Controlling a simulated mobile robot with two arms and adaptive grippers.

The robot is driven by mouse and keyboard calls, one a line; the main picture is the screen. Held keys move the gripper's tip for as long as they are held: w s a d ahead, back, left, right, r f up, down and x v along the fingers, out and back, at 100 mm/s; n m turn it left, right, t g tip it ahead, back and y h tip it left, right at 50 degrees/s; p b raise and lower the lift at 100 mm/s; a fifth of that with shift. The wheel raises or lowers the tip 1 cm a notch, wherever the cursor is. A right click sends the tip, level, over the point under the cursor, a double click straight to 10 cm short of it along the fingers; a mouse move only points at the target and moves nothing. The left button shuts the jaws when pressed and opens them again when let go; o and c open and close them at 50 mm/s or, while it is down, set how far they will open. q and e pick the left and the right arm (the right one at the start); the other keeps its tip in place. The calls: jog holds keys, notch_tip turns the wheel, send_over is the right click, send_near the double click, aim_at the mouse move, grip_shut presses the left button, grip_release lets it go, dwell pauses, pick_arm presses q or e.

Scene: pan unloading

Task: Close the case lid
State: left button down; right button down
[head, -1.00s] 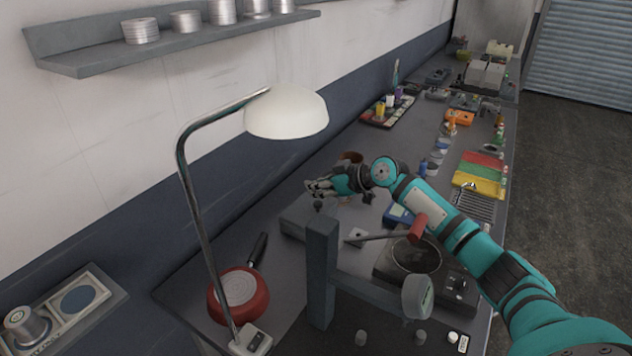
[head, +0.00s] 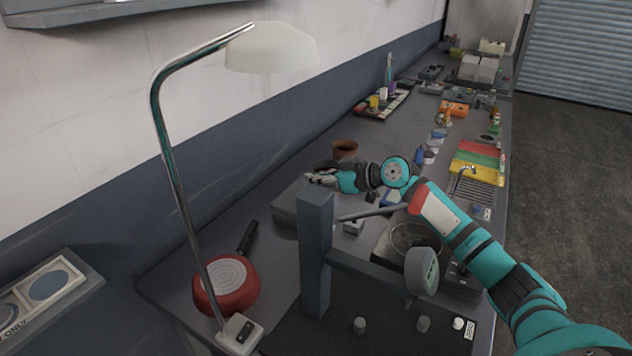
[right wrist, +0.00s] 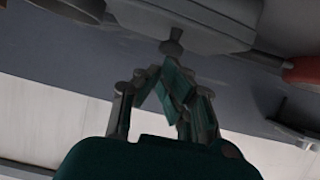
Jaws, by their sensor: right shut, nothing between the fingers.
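The case appears to be the low grey box (head: 286,203) on the bench, partly hidden behind a grey post. Its top looks flat, but I cannot tell whether its lid is fully down. In the right wrist view a grey body (right wrist: 190,22) with a small dark knob fills the top, probably the same case. My right gripper (head: 318,178) is at the box's far edge, just above its top. In the right wrist view my right gripper (right wrist: 172,72) is shut and empty, its fingertips close to the knob. Contact is unclear. My left gripper is not in view.
A grey post (head: 316,255) stands in front of the box. A red pan (head: 228,287) and a lamp (head: 170,165) are at the left. A brown cup (head: 345,149) stands behind my wrist. A burner unit (head: 398,248) lies under my right arm.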

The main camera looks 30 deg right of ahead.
jog(key=v, duration=1.2)
jog(key=shift+f, duration=0.1)
